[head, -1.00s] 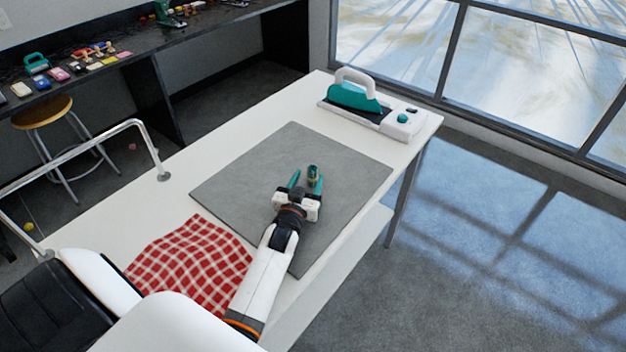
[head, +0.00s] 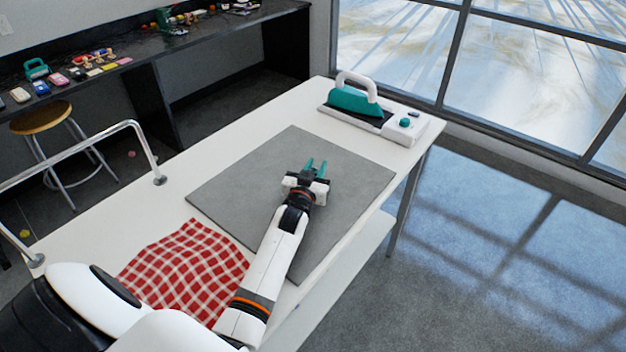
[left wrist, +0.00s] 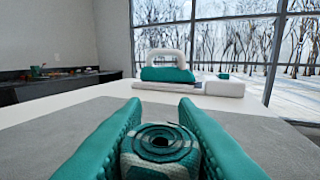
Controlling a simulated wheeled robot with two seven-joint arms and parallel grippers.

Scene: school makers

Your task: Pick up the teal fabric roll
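The teal fabric roll (left wrist: 160,145) shows in the left wrist view as a coiled teal end with a pale, patterned side, between my gripper's two teal fingers. My left gripper (head: 316,164) is over the grey mat (head: 250,170) in the head view, with its fingers close together. It also shows in the left wrist view (left wrist: 160,120), with its fingers against both sides of the roll. In the head view the roll is mostly hidden by the gripper. I cannot tell whether the roll touches the mat. My right gripper is not in view.
A teal and white iron (head: 355,98) stands on its base at the far end of the white table (head: 190,180). A red checked cloth (head: 185,270) lies at the near end. A metal rail (head: 95,140) rises along the left edge. The mat around the gripper is clear.

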